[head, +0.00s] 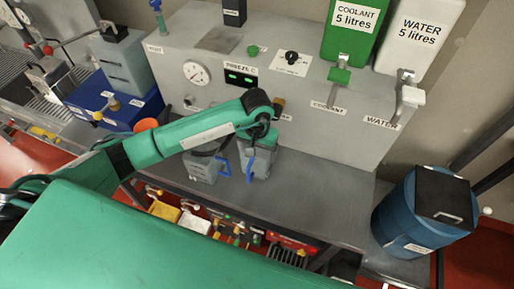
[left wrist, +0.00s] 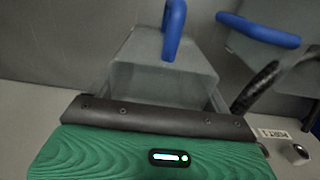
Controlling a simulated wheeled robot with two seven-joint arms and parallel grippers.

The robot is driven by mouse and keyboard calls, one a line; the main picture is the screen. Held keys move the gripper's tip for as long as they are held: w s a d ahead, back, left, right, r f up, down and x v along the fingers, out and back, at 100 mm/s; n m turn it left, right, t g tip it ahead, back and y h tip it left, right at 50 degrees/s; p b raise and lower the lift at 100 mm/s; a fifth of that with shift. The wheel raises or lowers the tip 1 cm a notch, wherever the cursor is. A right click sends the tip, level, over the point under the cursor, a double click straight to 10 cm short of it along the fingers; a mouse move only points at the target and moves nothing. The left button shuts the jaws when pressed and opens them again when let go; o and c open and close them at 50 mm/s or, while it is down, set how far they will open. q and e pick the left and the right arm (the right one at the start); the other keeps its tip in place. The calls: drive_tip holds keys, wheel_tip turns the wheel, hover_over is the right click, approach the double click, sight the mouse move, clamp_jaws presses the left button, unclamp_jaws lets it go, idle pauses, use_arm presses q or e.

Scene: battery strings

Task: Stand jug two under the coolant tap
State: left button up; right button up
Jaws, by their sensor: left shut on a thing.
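Two grey jugs with blue handles stand out below the front of the grey bench unit: a left jug (head: 202,168) and a right jug (head: 257,165). I cannot read which is jug two. My left gripper (head: 256,136) is over the right jug and shut on it. In the left wrist view the held jug (left wrist: 165,75) sits ahead of the gripper, its blue handle upward; another blue handle (left wrist: 258,29) shows to the right. The coolant tap (head: 339,76) hangs under the green coolant tank (head: 353,28), right of the gripper. My right gripper is not in view.
The white water tank (head: 420,35) with its water tap (head: 411,95) is right of the coolant one. The grey bench top (head: 320,208) is clear right of the jugs. A blue drum (head: 415,215) stands at the right; a blue box (head: 115,105) is at the left.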

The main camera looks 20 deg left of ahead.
use_arm(q)
drive_tip(key=shift+f, duration=0.1)
drive_tip(key=shift+f, duration=0.15)
drive_tip(key=o, duration=0.9)
drive_tip(key=shift+o, duration=0.2)
